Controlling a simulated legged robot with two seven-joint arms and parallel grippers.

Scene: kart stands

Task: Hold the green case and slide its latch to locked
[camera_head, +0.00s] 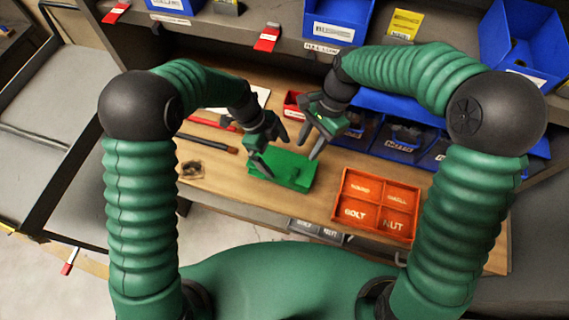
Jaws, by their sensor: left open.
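The green case (299,181) lies flat on the wooden bench top, near its front edge. A small darker raised part shows on its right side; I cannot tell whether it is the latch or how it is set. My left gripper (275,158) is open at the case's left and far side, with one finger over its left end, hiding part of it. I cannot tell whether it touches the case. My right gripper (309,146) is above the case's far right side, its fingers spread apart with nothing between them.
An orange divided tray (376,204) with BOLT and NUT labels stands to the right. Blue bins (398,143) line the back right. A screwdriver-like tool (207,142) and a small brown item (192,170) lie to the left. A shelf with blue bins overhangs the back.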

